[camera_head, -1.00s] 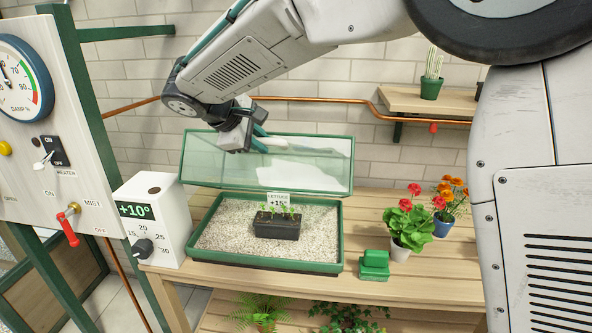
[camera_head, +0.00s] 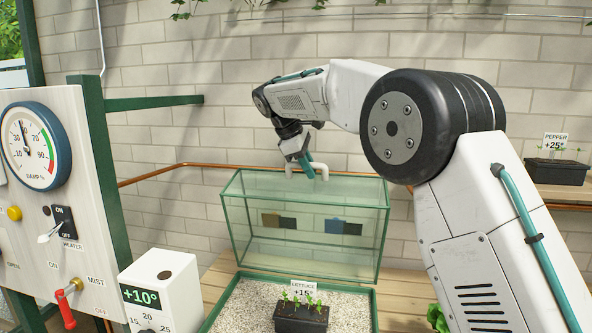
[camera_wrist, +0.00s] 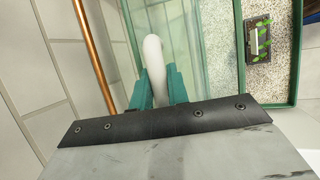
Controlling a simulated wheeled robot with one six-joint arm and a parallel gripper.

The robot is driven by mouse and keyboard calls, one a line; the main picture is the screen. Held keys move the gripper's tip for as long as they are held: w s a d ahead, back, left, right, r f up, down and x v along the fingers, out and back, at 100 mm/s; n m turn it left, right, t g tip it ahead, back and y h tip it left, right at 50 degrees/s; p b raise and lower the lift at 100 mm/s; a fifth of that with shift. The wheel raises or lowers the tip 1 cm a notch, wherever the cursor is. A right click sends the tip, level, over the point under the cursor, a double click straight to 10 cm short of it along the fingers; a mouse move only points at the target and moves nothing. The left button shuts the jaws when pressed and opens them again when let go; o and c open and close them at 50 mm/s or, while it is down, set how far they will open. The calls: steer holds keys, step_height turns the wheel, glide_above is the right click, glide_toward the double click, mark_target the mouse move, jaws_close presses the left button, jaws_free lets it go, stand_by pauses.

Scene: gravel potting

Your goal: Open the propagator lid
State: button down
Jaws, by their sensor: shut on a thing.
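The propagator lid (camera_head: 262,244) is a clear glass box with green edges. It stands tilted up at the back of the green-rimmed tray (camera_head: 374,306), leaving the tray's front uncovered. My gripper (camera_head: 304,166) is at the lid's top edge, shut on its white handle (camera_head: 321,172). In the wrist view, the green fingers (camera_wrist: 158,90) close around the white curved handle (camera_wrist: 152,55), with the lid's glass (camera_wrist: 205,50) beside it. The tray holds pale gravel and a black pot of lettuce seedlings (camera_head: 301,318).
A white control box reading +10° (camera_head: 160,290) stands left of the tray. The panel with a damp gauge (camera_head: 35,145) is at far left. A copper pipe (camera_head: 150,177) runs along the brick wall behind. A shelf at right holds a pepper pot (camera_head: 556,171).

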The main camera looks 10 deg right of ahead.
steer(key=shift+w+d, duration=0.15)
steer(key=shift+d, duration=0.1)
steer(key=shift+a, duration=0.1)
steer(key=shift+a, duration=0.1)
steer(key=c, duration=1.3)
jaws_free()
steer(key=shift+a, duration=0.2)
steer(key=shift+c, duration=0.2)
steer(key=shift+a, duration=0.1)
steer(key=v, duration=0.7)
steer(key=shift+a+r, duration=0.15)
steer(key=shift+r, duration=0.2)
